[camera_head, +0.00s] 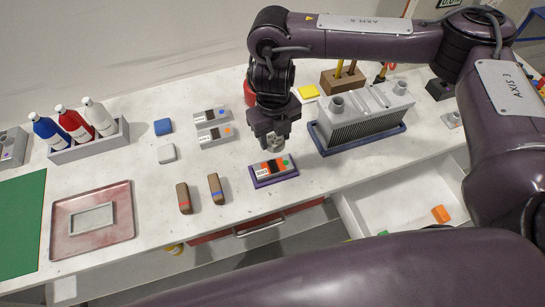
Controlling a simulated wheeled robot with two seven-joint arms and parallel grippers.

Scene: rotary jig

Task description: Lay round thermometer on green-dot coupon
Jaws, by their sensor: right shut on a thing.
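The green-dot coupon (264,170) is a grey block with orange and dark patches, a white label and a green dot at its right end. It lies in a shallow purple tray near the middle of the bench. My right gripper (271,142) points down just behind and above the coupon. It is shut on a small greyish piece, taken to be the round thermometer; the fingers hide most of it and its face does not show. A gap to the coupon is hard to judge. My left gripper is not in view.
Two similar coupons, blue-dot (213,114) and orange-dot (214,134), lie behind left. Two brown blocks (184,198) lie front left. A finned metal block (362,114) in a blue tray stands right. An open drawer (400,198) is at front right. My arm spans the right side.

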